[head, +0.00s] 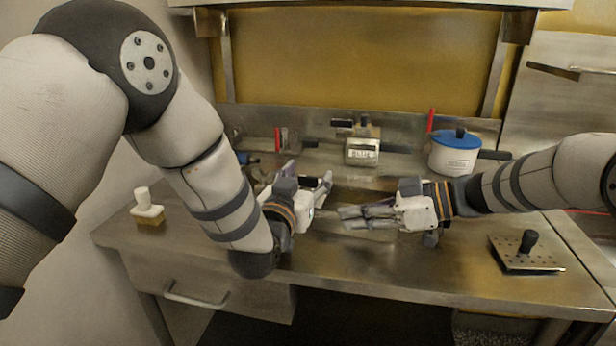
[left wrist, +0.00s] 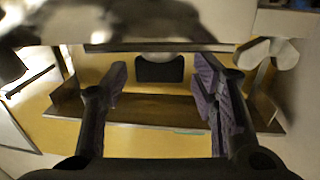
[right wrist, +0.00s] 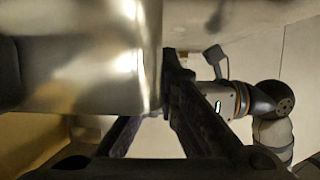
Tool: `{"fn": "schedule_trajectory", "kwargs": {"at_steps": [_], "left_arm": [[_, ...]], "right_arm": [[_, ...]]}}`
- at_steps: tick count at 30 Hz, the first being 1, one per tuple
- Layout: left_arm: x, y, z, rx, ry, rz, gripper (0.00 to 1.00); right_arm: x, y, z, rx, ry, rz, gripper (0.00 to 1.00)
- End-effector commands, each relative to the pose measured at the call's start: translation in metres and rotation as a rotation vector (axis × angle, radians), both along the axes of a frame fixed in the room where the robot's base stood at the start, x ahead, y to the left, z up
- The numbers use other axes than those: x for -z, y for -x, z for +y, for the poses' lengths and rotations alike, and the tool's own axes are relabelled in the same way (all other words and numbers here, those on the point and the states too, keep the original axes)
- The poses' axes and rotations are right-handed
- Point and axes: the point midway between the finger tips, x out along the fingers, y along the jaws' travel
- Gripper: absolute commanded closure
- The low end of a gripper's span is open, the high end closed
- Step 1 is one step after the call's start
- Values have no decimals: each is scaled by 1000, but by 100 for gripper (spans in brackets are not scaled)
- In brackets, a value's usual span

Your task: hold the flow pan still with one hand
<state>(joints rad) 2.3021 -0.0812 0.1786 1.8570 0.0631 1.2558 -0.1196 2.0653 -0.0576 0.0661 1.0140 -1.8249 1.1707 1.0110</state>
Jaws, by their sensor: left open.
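My left gripper (head: 322,185) is open and empty above the middle of the worktop; its two spread fingers (left wrist: 160,85) frame empty space in the left wrist view. My right gripper (head: 348,215) points left, low over the worktop, facing the left gripper. In the right wrist view a large shiny steel wall (right wrist: 80,60), which looks like the flow pan, fills the upper left. The right fingertips (right wrist: 158,95) come together at its edge, and one is partly hidden behind it. I cannot tell whether they grip it.
A blue-lidded white pot (head: 455,155) stands at the back right. A small labelled steel box (head: 361,152) stands at the back. A perforated plate with a black knob (head: 525,260) lies front right. Worktop (head: 440,275) is clear in front.

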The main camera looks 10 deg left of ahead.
Motion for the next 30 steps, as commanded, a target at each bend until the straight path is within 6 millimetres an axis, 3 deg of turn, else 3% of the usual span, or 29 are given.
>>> {"fn": "schedule_trajectory", "kwargs": {"at_steps": [10,16,30], "left_arm": [[0,-7,-1,1,-1,1,49],[0,-7,-1,1,-1,0,94],[-1,-8,0,103,0,-3,96]], "right_arm": [[0,0,0,0,0,0,100],[0,0,0,0,0,0,100],[0,0,0,0,0,0,100]]}}
